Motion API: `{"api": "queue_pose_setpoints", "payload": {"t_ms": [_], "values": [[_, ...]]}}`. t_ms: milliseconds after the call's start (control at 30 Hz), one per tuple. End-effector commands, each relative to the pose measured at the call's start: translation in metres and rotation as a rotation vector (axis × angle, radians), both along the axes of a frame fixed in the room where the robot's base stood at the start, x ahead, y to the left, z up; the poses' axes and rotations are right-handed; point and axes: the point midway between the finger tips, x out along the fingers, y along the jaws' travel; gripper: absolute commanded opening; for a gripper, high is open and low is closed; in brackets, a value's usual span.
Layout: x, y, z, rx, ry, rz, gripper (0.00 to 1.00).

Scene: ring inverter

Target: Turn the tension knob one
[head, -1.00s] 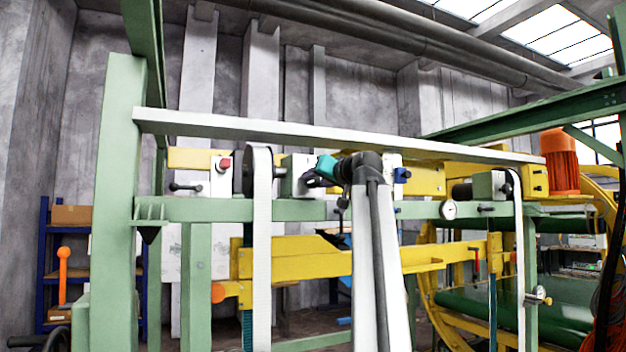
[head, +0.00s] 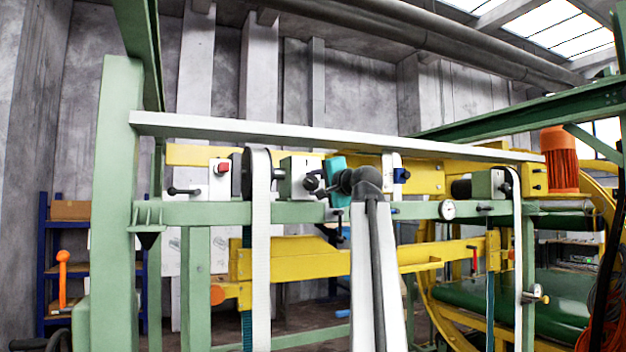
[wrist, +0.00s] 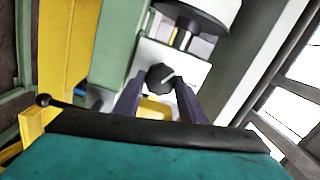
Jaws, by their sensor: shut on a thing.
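A black knob (wrist: 160,77) with a white pointer line sits on the face of a white block (wrist: 183,66) in the wrist view. I take it for tension knob one. The fingers of my gripper (wrist: 158,90) are on either side of the knob and shut on it. In the head view my teal gripper (head: 325,184) is at the dark knob (head: 311,182) on the right side of the white block (head: 291,178). The fingers are small and partly hidden there. My forearm hides part of the frame behind.
A white belt (head: 261,260) runs down left of the block. A red button (head: 222,168) and a black lever (head: 184,191) are farther left. A green beam (head: 225,212) passes just below, and a white rail (head: 330,137) passes above.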

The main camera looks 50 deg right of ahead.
Motion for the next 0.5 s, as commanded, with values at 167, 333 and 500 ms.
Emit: {"api": "queue_pose_setpoints", "payload": {"t_ms": [167,333,500], "values": [[0.0018,0.0044,-0.0021,0.161,-0.056,0.009,0.15],[0.0018,0.005,-0.0016,0.308,-0.116,0.009,0.15],[0.0022,0.0049,-0.0023,0.438,-0.168,0.009,0.15]]}}
